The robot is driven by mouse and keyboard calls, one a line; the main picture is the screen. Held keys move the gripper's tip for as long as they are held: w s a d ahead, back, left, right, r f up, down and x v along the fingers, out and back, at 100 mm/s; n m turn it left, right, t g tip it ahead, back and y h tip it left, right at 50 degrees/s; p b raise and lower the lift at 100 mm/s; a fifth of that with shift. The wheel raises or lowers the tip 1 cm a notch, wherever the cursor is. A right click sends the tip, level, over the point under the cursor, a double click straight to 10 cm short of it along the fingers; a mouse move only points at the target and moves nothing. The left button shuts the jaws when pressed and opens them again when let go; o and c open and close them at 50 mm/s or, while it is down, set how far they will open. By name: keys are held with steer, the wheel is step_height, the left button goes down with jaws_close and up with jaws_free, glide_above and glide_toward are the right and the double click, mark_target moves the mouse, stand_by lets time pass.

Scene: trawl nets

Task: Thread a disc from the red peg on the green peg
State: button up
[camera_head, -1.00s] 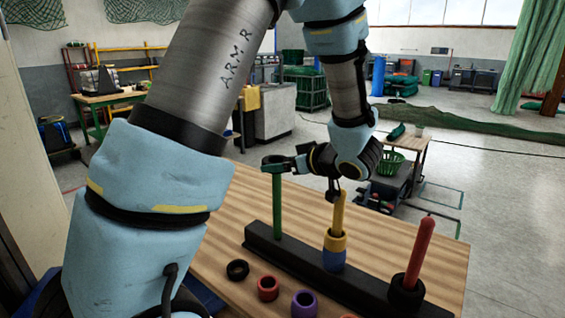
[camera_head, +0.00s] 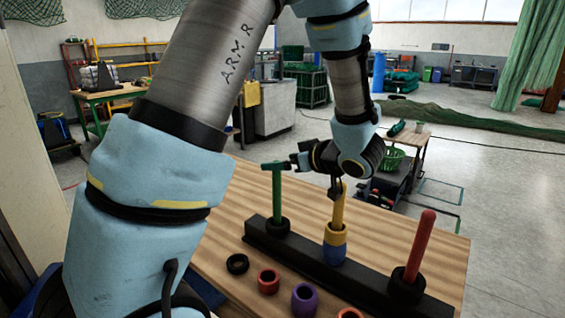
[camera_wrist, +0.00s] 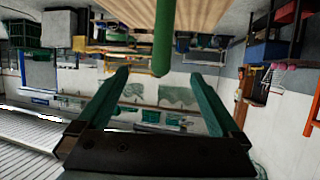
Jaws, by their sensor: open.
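The green peg (camera_head: 277,197) stands at the left end of the black base (camera_head: 325,272), with a black disc (camera_head: 278,227) around its foot. My gripper (camera_head: 272,166) is at the top of this peg, open and holding nothing. In the wrist view the green peg (camera_wrist: 164,35) shows between the spread green fingers of my gripper (camera_wrist: 161,75), touching neither. The red peg (camera_head: 421,245) stands at the right end, with a black disc (camera_head: 406,287) around its foot. The yellow peg (camera_head: 339,208) in the middle carries a yellow disc (camera_head: 335,235) above a blue one (camera_head: 334,255).
Loose on the wooden table (camera_head: 215,250) in front of the base lie a black disc (camera_head: 237,264), a red disc (camera_head: 268,281), a purple disc (camera_head: 304,299) and another red one at the picture's lower edge. A small bench (camera_head: 410,140) with a green basket stands beyond the table.

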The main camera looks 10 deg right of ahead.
steer(key=b+v, duration=0.1)
steer(key=v, duration=0.9)
steer(key=shift+b, duration=0.4)
steer(key=shift+s+d, duration=0.1)
steer(key=shift+s, duration=0.05)
